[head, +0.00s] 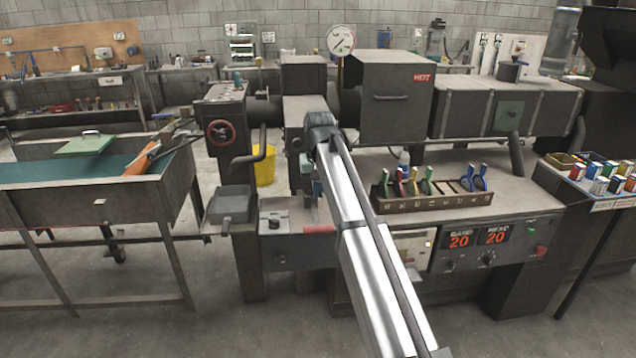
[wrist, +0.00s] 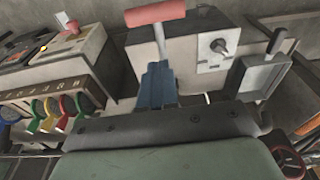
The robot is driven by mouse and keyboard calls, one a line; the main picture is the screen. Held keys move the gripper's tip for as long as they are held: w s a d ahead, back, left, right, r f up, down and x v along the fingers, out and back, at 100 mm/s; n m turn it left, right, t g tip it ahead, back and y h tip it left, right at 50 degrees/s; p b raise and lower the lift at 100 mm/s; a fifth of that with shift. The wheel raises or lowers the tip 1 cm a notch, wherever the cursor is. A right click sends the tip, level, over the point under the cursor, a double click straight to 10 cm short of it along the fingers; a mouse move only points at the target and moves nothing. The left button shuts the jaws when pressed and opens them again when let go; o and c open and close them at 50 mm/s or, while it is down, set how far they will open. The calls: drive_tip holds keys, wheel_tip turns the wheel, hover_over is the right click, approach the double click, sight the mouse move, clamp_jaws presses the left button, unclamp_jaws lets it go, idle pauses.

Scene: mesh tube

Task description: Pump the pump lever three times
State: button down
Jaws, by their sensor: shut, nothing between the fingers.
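A lever with a red grip, which I take for the pump lever (head: 319,229), sticks out at the front of the machine, left of the middle. In the wrist view its red grip (wrist: 155,12) lies across the top, with a thin metal rod running toward my fingers. My gripper (head: 314,190) is behind the grip, low over the machine's front, partly hidden by my arm. In the wrist view my blue-grey fingers (wrist: 158,72) are shut and empty, close to the rod. I cannot tell whether they touch it. The lever's base is hidden.
A rack of coloured pliers (head: 430,200) stands on the bench to the right. A grey tray (head: 233,205) and a black curved handle (head: 262,152) are to the left. A dark box marked HOT (head: 395,100) rises behind. The floor in front is clear.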

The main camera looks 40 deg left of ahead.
hover_over(318, 225)
drive_tip(key=w+a, duration=0.1)
wheel_tip(318, 225, down, 5)
drive_tip(key=shift+w+r, duration=0.1)
drive_tip(key=f, duration=0.1)
drive_tip(key=s+d+f, duration=0.1)
drive_tip(key=shift+s+d+f, duration=0.1)
drive_tip(key=shift+s+f, duration=0.05)
drive_tip(key=shift+f, duration=0.15)
drive_tip(key=shift+s+d+f, duration=0.2)
drive_tip(key=shift+f, duration=0.2)
